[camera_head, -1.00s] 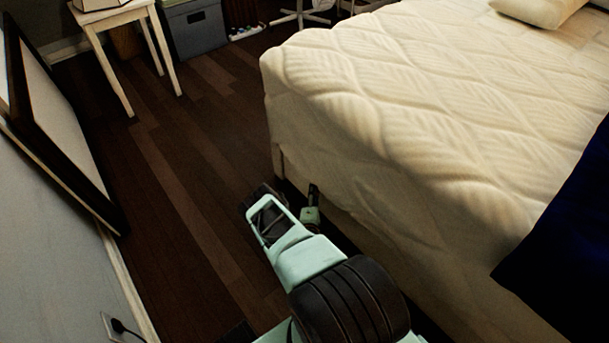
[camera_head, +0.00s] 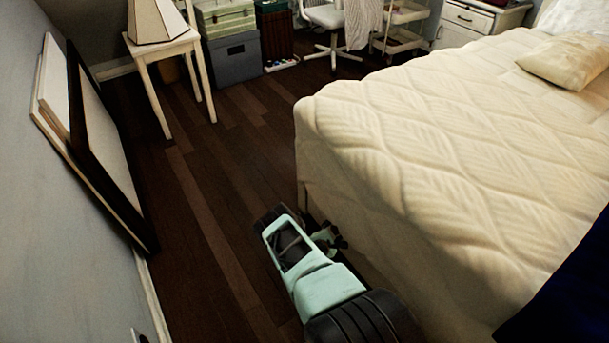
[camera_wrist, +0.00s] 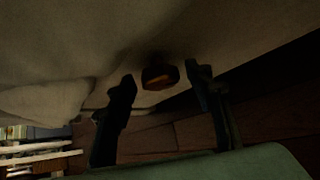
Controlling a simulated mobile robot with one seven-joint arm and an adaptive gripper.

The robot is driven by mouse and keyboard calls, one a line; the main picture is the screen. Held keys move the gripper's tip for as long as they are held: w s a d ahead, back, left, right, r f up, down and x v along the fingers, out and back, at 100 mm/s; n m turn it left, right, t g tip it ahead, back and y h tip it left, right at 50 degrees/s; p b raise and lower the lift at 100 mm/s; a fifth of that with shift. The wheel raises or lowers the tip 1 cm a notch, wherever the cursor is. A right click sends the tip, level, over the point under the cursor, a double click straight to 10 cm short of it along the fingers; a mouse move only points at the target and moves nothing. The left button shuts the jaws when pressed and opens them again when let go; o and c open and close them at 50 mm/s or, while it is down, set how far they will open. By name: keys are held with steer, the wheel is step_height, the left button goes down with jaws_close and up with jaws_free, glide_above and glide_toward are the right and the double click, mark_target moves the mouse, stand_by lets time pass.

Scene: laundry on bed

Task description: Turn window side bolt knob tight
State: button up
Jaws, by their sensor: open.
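A dark brownish-orange knob (camera_wrist: 160,77) protrudes from the pale side of the bed (camera_wrist: 80,45) in the wrist view. My gripper (camera_wrist: 160,82) is open, with one black finger on each side of the knob in the picture. The knob appears a little beyond or level with the fingertips, and I see no clear contact. In the head view my gripper (camera_head: 327,238) is low beside the bed's near side, partly hidden by my own arm. The knob is hidden in the head view. The wrist view is dark, so the knob's turn angle cannot be told.
The bed's quilted mattress (camera_head: 420,150) fills the right, with a dark blue cloth (camera_head: 565,290) on it. Framed panels (camera_head: 105,150) lean on the left wall. A stool with a lamp (camera_head: 155,22) and storage boxes (camera_head: 232,60) stand behind. Wooden floor lies open between wall and bed.

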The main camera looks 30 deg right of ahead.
steer(key=shift+w+n+g, duration=0.1)
steer(key=shift+n+g, duration=0.2)
steer(key=shift+g, duration=0.2)
steer(key=shift+w+f+n+g+b, duration=0.1)
steer(key=shift+n+g+b, duration=0.3)
steer(key=shift+g+b, duration=0.55)
steer(key=shift+b, duration=0.7)
steer(key=n+g+b, duration=0.1)
steer(key=g+b, duration=0.2)
steer(key=b, duration=0.5)
steer(key=shift+w+f+n, duration=0.1)
steer(key=shift+w+n, duration=0.05)
steer(key=shift+n, duration=0.25)
